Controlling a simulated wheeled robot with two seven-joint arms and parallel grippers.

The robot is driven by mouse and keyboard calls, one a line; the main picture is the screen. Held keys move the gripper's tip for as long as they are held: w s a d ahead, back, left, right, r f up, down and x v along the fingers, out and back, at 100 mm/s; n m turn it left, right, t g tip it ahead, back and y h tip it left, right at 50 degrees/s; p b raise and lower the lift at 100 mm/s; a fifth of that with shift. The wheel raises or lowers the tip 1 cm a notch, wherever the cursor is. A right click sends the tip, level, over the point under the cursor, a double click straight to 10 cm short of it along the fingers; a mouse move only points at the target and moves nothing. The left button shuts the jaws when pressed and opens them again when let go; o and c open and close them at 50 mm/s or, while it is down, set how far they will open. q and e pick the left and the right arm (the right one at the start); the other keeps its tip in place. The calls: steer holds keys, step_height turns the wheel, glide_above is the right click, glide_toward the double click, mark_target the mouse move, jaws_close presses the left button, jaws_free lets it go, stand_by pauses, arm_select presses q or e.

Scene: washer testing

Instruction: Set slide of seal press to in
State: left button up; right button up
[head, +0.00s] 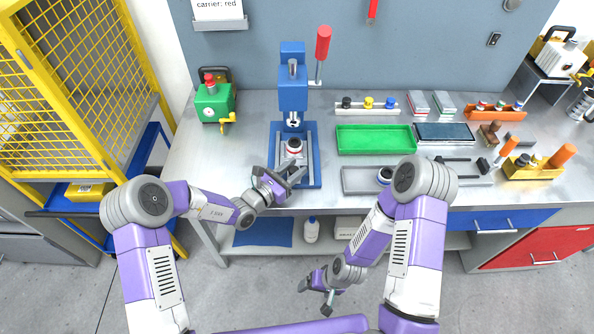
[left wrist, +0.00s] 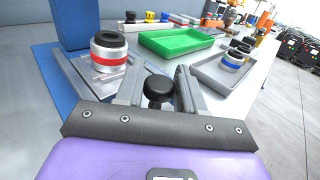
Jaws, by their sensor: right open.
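The blue seal press (head: 293,92) stands at the back of the bench, with a red-handled lever (head: 322,45) raised at its right. A white and black part with a red band (head: 294,147) sits on its slide below the ram; it also shows in the left wrist view (left wrist: 109,53). My left gripper (head: 290,172) is at the front of the press base. In the left wrist view, a black knob (left wrist: 157,88) stands between its fingers (left wrist: 160,83), which look apart; contact is unclear. My right gripper (head: 322,296) is open and empty, low in front of the bench.
A green tray (head: 374,139) and a grey tray (head: 357,180) lie right of the press. A green device (head: 214,103) stands to its left. A yellow cage (head: 80,70) is at far left.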

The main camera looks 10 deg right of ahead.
arm_select(q)
steer(key=shift+o, duration=1.2)
steer(key=shift+p+v, duration=0.5)
steer(key=shift+v, duration=3.3)
